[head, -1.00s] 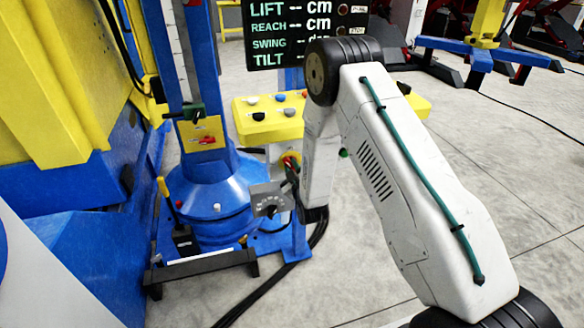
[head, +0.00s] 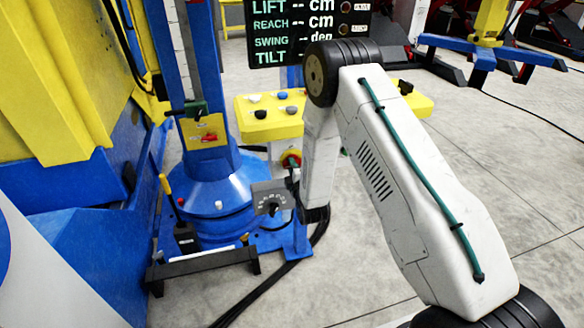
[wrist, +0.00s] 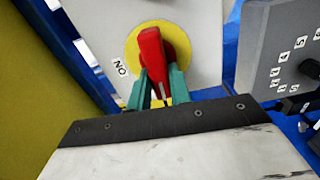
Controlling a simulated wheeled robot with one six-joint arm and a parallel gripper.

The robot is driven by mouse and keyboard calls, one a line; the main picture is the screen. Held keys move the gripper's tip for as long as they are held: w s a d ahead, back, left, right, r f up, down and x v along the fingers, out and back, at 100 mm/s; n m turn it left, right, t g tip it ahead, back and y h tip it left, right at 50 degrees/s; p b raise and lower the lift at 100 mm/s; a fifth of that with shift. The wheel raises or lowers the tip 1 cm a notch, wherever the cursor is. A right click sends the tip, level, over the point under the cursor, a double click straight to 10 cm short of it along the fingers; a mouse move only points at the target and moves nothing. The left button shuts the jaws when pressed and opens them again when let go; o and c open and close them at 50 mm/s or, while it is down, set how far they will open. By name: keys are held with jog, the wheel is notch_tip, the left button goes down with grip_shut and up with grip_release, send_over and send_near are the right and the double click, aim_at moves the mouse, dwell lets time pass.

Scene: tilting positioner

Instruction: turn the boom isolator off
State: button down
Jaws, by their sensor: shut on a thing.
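The isolator is a red handle (wrist: 152,55) on a round yellow disc (wrist: 183,42), set on a pale grey panel. An ON label (wrist: 121,68) is left of the disc in the wrist view. The handle stands nearly upright in that view, not pointing at the label. My gripper (wrist: 158,90) has its green fingers on both sides of the handle's lower end and is shut on it. In the head view the isolator (head: 290,159) shows small below the yellow control box, beside my wrist. My fingertips cannot be made out there.
A grey numbered dial box (head: 271,197) stands close beside the isolator; it also shows at the wrist view's right (wrist: 290,55). A yellow control box (head: 270,117) is above. Another red handle (head: 209,138) is on the blue column. Black cables (head: 290,270) cross the floor.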

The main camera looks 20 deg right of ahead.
jog(key=shift+f+n, duration=0.1)
jog(key=shift+n, duration=0.4)
jog(key=c, duration=1.3)
grip_release()
jog(key=s, duration=0.8)
